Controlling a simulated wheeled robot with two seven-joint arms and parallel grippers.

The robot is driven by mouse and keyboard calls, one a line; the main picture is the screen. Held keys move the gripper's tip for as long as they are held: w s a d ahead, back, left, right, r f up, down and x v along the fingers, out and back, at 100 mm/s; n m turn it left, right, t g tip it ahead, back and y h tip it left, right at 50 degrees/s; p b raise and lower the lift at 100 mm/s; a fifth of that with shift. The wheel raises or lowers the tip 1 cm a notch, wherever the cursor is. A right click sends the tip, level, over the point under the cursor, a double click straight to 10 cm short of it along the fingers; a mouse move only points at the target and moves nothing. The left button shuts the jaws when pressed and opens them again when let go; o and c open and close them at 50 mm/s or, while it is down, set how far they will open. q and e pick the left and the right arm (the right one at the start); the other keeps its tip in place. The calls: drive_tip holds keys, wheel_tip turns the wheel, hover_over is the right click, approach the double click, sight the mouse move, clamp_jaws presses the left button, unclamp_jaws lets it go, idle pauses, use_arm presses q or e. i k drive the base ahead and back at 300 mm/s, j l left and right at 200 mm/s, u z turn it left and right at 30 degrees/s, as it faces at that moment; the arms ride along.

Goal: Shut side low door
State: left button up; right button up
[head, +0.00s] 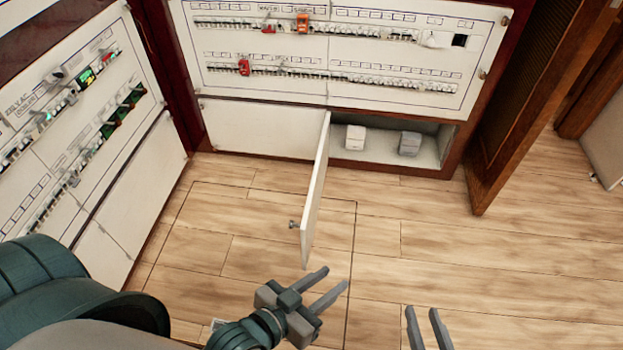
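A white low door (315,192) stands swung open at the bottom of the far breaker cabinet, jutting out over the floor, with a small knob (293,224) near its free edge. Its open low compartment (380,166) shows to the right, with two small boxes in it. My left gripper (334,283) is open and empty, in front of the door's free end and apart from it. My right gripper (427,315) is at the bottom edge, its two fingers apart and nothing between them; the rest of it is out of frame.
The far breaker panel (350,42) rises above the compartment. Another breaker panel (70,120) stands at the left. A brown louvred door (530,95) hangs open at the right. The wooden floor (430,250) is clear between them.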

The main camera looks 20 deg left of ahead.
sight(306, 228)
drive_tip(key=i+j, duration=0.1)
drive_tip(key=j, duration=1.6)
drive_tip(key=i, duration=0.05)
